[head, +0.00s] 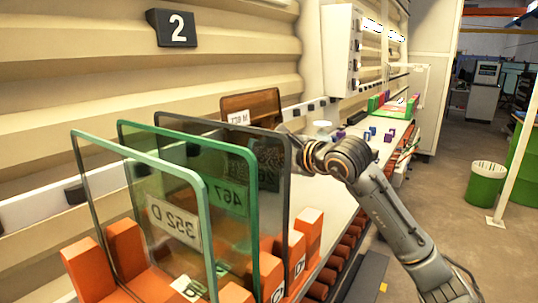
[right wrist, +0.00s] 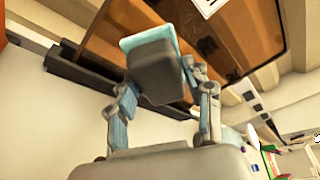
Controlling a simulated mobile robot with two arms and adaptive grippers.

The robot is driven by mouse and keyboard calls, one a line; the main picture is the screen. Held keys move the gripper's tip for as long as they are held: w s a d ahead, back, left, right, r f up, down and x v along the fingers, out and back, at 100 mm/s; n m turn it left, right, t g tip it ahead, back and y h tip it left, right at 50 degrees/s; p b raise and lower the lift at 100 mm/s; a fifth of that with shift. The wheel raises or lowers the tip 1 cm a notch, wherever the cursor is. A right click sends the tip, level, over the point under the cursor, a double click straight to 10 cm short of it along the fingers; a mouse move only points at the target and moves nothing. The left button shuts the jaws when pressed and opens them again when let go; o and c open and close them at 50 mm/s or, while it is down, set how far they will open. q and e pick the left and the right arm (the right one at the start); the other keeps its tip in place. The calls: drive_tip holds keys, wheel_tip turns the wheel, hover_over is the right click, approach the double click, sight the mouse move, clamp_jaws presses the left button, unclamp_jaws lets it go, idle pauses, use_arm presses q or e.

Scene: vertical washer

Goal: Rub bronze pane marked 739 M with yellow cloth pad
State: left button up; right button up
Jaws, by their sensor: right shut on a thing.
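The bronze pane (head: 262,103) stands behind the other panes in the head view, its white label (head: 238,118) partly legible with an M. It fills the top of the right wrist view (right wrist: 235,45). My right gripper (right wrist: 165,88) is shut on a grey block (right wrist: 160,72) with a light blue layer (right wrist: 150,38) on its far side; I see no yellow on it. The blue layer is at the pane's face; I cannot tell whether it touches. In the head view the right gripper (head: 290,150) is partly behind the dark grey pane. My left gripper is not in view.
A green pane marked 352 D (head: 145,190), a green pane marked 467 (head: 235,200) and a dark grey pane (head: 277,190) stand in orange holders (head: 308,228) in front. Small coloured items (head: 380,135) lie farther along the bench.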

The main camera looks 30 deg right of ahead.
drive_tip(key=shift+w+a+f+p, duration=0.1)
drive_tip(key=shift+w+a+p, duration=0.1)
drive_tip(key=shift+w, duration=0.25)
drive_tip(key=shift+w+a+p, duration=0.15)
drive_tip(key=shift+w, duration=0.3)
drive_tip(key=shift+w+d, duration=0.3)
drive_tip(key=shift+d, duration=0.55)
drive_tip(key=shift+w+d, duration=0.3)
drive_tip(key=shift+d, duration=0.6)
drive_tip(key=shift+w+d, duration=1.45)
drive_tip(key=shift+d, duration=1.75)
drive_tip(key=shift+s+a+b, duration=0.45)
drive_tip(key=shift+s+a, duration=0.25)
drive_tip(key=shift+a, duration=1)
drive_tip(key=shift+s+a+b, duration=0.45)
drive_tip(key=shift+s+a, duration=0.2)
drive_tip(key=shift+a, duration=1)
drive_tip(key=shift+s+a+b, duration=0.45)
drive_tip(key=shift+s+a, duration=0.25)
drive_tip(key=shift+a, duration=1)
